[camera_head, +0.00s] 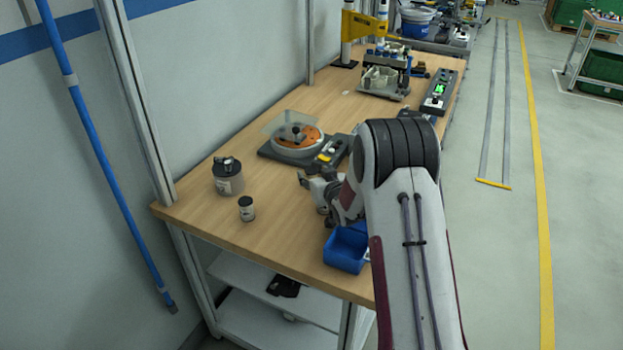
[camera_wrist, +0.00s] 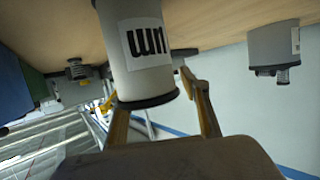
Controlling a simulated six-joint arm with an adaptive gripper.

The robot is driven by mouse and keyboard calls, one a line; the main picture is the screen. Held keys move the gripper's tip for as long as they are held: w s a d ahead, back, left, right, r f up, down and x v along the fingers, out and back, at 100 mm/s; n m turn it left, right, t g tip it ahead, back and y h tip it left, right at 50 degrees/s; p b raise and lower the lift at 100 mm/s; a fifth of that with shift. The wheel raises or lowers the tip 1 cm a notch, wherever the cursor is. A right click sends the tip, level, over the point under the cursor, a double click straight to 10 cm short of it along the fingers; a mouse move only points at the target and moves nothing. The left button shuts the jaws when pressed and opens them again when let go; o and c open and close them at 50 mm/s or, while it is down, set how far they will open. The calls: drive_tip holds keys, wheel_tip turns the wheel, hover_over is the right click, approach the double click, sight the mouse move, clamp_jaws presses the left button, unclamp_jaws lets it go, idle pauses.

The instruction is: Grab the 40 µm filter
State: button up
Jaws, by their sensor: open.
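A pale cylindrical filter (camera_wrist: 140,55) with a dark rim fills the middle of the wrist view, upside down. Its white label shows "µm", but the number cannot be read. The two fingers of my gripper (camera_wrist: 155,95) stand apart, one on each side of its rim; I cannot tell whether they touch it. In the head view my gripper (camera_head: 316,186) is over the bench, partly hidden by my arm. A small dark-lidded canister (camera_head: 246,209) and a larger grey canister (camera_head: 228,180) stand to its left, apart from it. I cannot match the labelled filter to the head view.
A blue bin (camera_head: 345,248) sits at the bench's front edge, below my gripper. A turntable with an orange disc (camera_head: 312,140) and a clear plate lies behind. A grey knobbed canister (camera_wrist: 274,48) hangs at the wrist view's right. The bench (camera_head: 203,220) is bare at front left.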

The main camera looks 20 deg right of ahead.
sight(314, 174)
drive_tip(key=shift+x, duration=1.55)
drive_tip(key=shift+f, duration=0.1)
drive_tip(key=c, duration=1)
